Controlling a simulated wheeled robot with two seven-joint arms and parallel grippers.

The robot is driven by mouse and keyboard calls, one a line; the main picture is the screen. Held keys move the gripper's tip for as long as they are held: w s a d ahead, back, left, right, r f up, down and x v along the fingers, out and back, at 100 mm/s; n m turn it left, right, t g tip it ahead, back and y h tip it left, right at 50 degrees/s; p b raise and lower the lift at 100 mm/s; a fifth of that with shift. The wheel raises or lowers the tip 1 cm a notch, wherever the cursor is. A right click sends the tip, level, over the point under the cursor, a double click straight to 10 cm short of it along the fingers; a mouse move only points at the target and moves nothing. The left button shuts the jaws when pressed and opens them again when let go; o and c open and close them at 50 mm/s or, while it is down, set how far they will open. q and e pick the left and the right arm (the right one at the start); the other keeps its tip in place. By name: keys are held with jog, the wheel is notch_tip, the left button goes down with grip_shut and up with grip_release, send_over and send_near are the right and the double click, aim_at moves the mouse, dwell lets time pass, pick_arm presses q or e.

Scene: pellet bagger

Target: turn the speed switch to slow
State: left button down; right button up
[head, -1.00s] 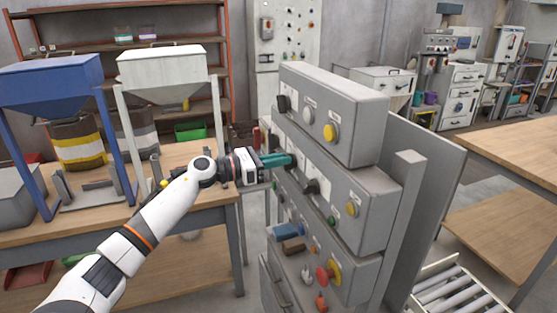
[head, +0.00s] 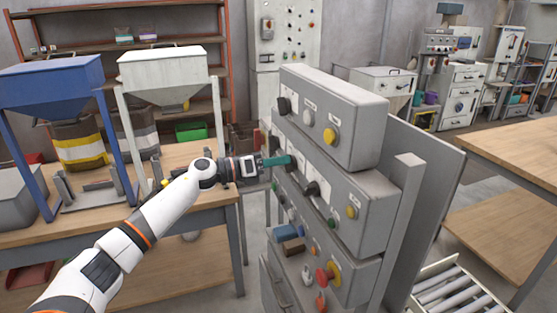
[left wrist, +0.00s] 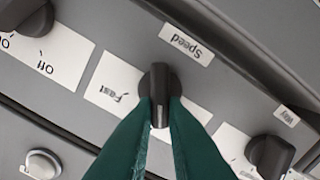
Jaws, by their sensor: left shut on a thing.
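The speed switch (left wrist: 160,82) is a dark knob under a white "Speed" label (left wrist: 187,45), upside down in the left wrist view. A "Fast" label (left wrist: 113,94) lies to its left in that view. A white plate on its other side is mostly hidden by a finger, and its word cannot be read. My left gripper (left wrist: 159,112) has its teal fingers shut on the knob, one on each side. The knob's long axis stands about upright in that view. In the head view my left gripper (head: 284,161) meets the grey middle box. My right gripper is not in view.
In the left wrist view, a dark "Way" switch (left wrist: 270,155) is at lower right and an on/off switch (left wrist: 28,15) at upper left. The grey upper box (head: 335,117) overhangs the gripper. A wooden bench (head: 205,215) with hoppers stands left.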

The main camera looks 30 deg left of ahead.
pick_arm(q)
jog(key=shift+w+a+n+p, duration=0.15)
jog(key=shift+n+p, duration=0.35)
jog(key=shift+n, duration=1.2)
jog(key=shift+f, duration=0.1)
jog(key=c, duration=1.5)
grip_release()
jog(key=shift+o, duration=0.2)
jog(key=shift+f, duration=0.1)
jog(key=b+v, duration=0.5)
jog(key=v, duration=0.7)
jog(key=shift+b, duration=0.3)
